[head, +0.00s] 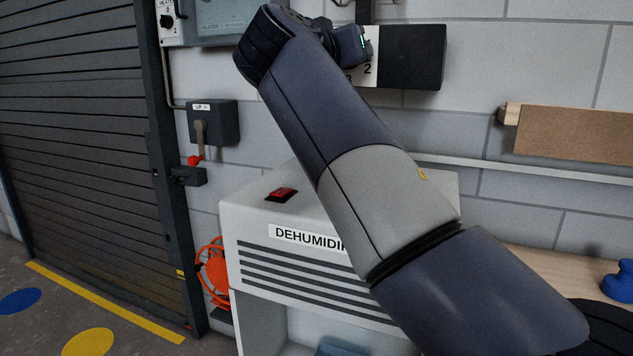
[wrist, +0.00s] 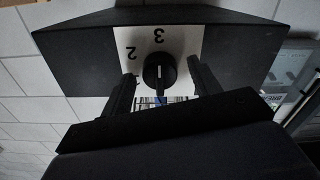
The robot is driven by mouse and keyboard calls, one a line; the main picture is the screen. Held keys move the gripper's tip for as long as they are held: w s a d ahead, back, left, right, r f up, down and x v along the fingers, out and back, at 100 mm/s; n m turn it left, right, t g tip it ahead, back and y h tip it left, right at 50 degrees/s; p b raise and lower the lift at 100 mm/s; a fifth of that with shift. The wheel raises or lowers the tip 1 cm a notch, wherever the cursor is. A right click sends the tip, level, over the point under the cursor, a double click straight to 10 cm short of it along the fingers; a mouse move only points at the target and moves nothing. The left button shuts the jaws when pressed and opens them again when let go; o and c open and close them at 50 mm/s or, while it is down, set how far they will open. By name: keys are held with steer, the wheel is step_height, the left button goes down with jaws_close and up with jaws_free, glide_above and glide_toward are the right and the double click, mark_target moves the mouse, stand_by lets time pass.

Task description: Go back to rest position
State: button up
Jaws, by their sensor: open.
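My gripper (wrist: 160,69) is open, with its two dark fingers on either side of a black rotary knob (wrist: 158,72) in the wrist view. A gap shows between the knob and each finger. The knob sits on a white dial plate (wrist: 182,42) with the numbers 2 and 3 readable, upside down in this view. The plate is on a dark box (wrist: 90,50), which also shows on the wall in the head view (head: 412,57). There my arm crosses the middle of the picture, reaching up and left, and its wrist covers part of the plate; the knob is hidden.
A white dehumidifier (head: 250,215) with a red rocker switch (head: 281,194) stands below and behind my arm. A lever box (head: 213,122) and a heater panel (head: 215,22) are left. A wooden wall piece (head: 575,134) and a blue object (head: 618,282) are right. A shutter (head: 70,130) stands far left.

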steer(key=shift+n+p, duration=5.8)
steer(key=shift+n, duration=3.6)
